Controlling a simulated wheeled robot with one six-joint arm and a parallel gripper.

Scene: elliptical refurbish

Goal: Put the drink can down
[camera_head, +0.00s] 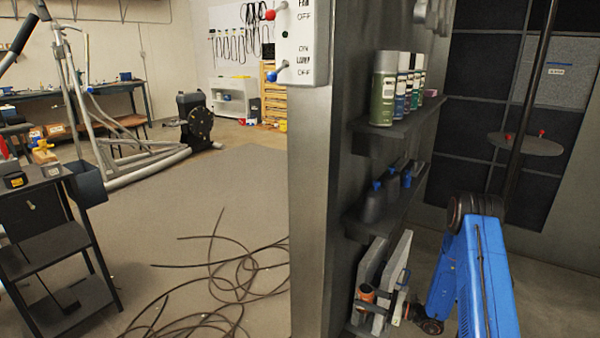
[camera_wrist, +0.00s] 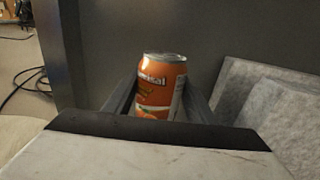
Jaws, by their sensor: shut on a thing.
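The drink can (camera_wrist: 158,88) is orange with a silver top and stands upright between the two dark fingers of my gripper (camera_wrist: 160,106). My gripper is shut on it. The can's lower end is hidden behind the gripper body in the wrist view. In the head view the can (camera_head: 366,293) shows small and orange at the lowest shelf of the dark cabinet side, with my gripper (camera_head: 372,304) around it. I cannot tell whether its base touches the shelf.
Grey slabs (camera_wrist: 270,100) lean close to the right of the can; they also show on the lowest shelf (camera_head: 396,262). Dark bottles (camera_head: 374,203) stand on the middle shelf and spray cans (camera_head: 383,90) on the top one. Cables (camera_head: 235,270) lie on the floor at left.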

